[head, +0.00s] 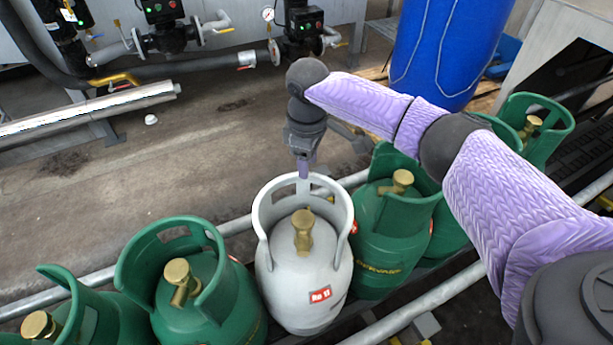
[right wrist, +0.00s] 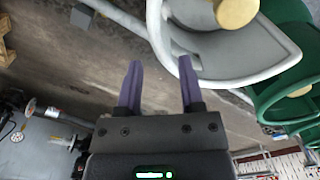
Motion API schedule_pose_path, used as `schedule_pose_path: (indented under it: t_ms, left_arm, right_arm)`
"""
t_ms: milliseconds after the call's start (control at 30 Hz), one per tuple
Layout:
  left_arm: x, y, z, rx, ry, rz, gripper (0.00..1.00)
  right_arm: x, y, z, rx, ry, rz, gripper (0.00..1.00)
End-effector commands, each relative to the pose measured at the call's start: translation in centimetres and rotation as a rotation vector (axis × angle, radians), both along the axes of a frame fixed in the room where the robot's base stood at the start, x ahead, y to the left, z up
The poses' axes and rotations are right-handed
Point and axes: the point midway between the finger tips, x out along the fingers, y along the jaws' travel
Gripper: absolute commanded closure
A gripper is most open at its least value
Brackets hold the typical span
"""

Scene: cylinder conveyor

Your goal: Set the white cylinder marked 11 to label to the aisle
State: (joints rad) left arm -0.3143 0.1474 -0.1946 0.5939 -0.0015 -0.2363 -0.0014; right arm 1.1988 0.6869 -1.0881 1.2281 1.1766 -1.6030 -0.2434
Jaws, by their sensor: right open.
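The white cylinder (head: 290,275) stands upright in the row of cylinders, with a brass valve and a red label on its front that seems to read 11. Its collar also shows in the right wrist view (right wrist: 161,38). My right gripper (head: 304,172) points down at the far rim of this collar. In the right wrist view its two purple fingers (right wrist: 159,75) are open, with the rim running between or just beyond them; I cannot tell if they touch it. My left gripper is not in view.
Green cylinders stand close on both sides, left (head: 205,300) and right (head: 390,235). Metal rails (head: 430,305) run along the row. Beyond lies an open concrete floor (head: 210,140), with pipes and valves behind it and a blue drum (head: 440,50) at the back right.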

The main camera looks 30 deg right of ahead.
Motion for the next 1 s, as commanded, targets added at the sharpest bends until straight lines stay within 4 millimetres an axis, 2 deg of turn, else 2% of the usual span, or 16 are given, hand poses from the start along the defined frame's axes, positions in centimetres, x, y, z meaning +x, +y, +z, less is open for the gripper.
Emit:
schedule_pose_path:
  t_ms: [33,200,333,567,800,1000]
  left_arm:
    - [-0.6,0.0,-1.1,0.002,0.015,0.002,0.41]
    - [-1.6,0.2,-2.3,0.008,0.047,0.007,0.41]
    - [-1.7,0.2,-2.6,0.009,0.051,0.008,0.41]
    - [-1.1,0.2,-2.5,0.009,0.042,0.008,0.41]
    - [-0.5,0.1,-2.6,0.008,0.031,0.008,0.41]
    - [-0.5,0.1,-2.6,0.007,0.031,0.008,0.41]
  right_arm:
    - [0.0,0.0,-2.0,0.000,0.005,0.000,0.51]
    - [0.0,0.0,-4.9,0.000,0.003,0.000,0.51]
    - [0.0,0.0,-5.6,-0.001,0.002,0.000,0.51]
    - [0.0,0.0,-5.5,0.000,0.000,0.000,0.51]
    - [0.0,0.0,-5.5,0.001,-0.001,0.000,1.00]
    - [0.0,0.0,-5.5,0.001,-0.001,0.000,1.00]
